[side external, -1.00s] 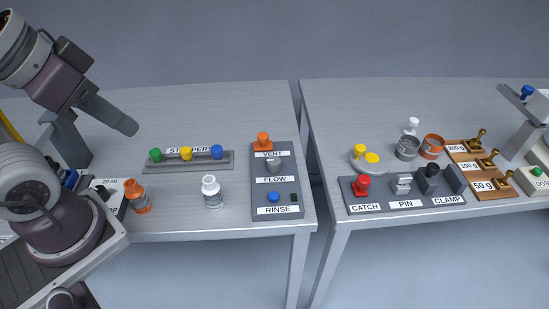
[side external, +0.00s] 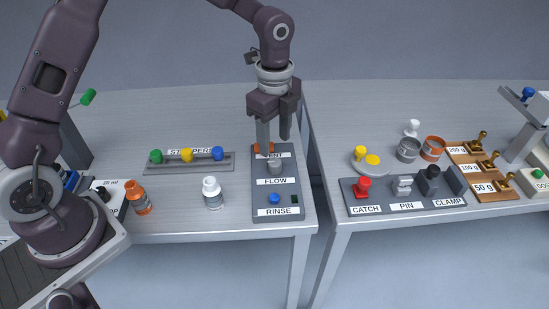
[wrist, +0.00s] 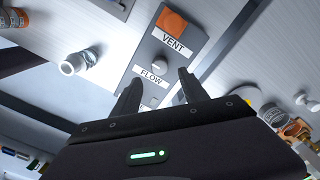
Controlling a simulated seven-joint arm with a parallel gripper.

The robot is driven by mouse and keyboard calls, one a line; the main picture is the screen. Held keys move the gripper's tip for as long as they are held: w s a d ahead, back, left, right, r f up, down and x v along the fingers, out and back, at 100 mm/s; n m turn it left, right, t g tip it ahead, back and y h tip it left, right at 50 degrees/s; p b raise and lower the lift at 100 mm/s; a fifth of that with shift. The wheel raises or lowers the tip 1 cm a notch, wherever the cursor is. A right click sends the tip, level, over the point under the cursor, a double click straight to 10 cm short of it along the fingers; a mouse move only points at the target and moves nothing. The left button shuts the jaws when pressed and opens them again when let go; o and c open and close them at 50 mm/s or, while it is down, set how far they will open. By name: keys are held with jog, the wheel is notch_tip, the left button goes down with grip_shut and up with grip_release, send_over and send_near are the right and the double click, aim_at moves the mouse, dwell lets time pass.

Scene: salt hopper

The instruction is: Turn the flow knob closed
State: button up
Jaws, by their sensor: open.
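The flow knob (side external: 274,162) is a small grey knob on the dark control panel (side external: 287,180), just above the FLOW label (side external: 275,181). In the wrist view the flow knob (wrist: 159,66) shows as a pale round top beyond the gap between my fingers. My gripper (side external: 274,144) points down over the far end of the panel, fingers apart and empty. Its fingers partly hide the orange vent knob (side external: 258,149) in the side view. The wrist view shows my gripper (wrist: 158,77) open, with a finger on each side of the FLOW label. I see no contact with the flow knob.
The blue rinse button (side external: 275,198) is at the panel's near end. A white bottle (side external: 212,193) and the stopper rack (side external: 189,163) stand left of the panel. A gap separates this table from the right one, which holds the CATCH, PIN and CLAMP panel (side external: 402,206).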

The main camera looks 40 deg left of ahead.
aim_at(275, 161)
notch_tip(275, 161, down, 7)
jog(key=shift+r, duration=0.1)
grip_shut()
